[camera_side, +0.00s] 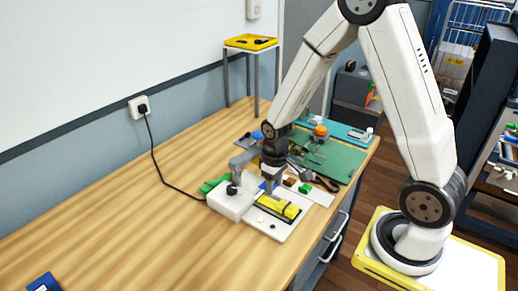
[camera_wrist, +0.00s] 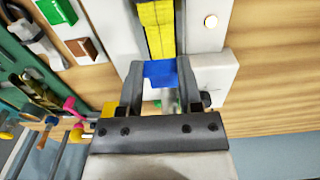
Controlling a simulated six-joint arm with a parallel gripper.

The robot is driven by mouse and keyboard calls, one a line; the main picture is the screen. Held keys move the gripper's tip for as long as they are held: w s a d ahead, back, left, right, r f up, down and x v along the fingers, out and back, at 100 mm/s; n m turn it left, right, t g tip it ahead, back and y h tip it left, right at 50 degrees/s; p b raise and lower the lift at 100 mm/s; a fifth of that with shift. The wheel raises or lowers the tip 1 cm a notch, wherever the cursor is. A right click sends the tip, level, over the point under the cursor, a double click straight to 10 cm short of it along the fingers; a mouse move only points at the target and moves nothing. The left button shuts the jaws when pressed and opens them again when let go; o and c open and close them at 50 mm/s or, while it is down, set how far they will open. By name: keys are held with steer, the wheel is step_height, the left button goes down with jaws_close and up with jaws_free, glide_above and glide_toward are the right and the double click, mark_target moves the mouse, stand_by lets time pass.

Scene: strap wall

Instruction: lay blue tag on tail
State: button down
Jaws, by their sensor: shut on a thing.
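In the wrist view my gripper (camera_wrist: 160,92) is shut on the blue tag (camera_wrist: 160,72), which sits between its fingertips. The tag is at the near end of a yellow strap (camera_wrist: 157,25); I cannot tell whether it touches the strap. In the side view the yellow strap (camera_side: 280,206) lies on a white board (camera_side: 289,229) beside a white block (camera_side: 230,203). My gripper (camera_side: 268,187) is low over the board, at the strap's far end, with a bit of blue at its tips. The underside of the tag is hidden.
Green (camera_wrist: 58,10) and brown (camera_wrist: 83,48) blocks lie on a white strip beside the board. A green mat (camera_side: 330,155) with tools lies further back. A black cable (camera_side: 165,182) runs down from a wall socket. The left of the wooden table (camera_side: 120,235) is mostly clear.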

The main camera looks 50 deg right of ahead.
mark_target(273, 204)
steer(key=shift+f, duration=0.8)
steer(key=shift+f, duration=1.75)
steer(key=shift+f, duration=0.1)
steer(key=shift+c, duration=1.4)
jaws_free()
steer(key=shift+r, duration=6.1)
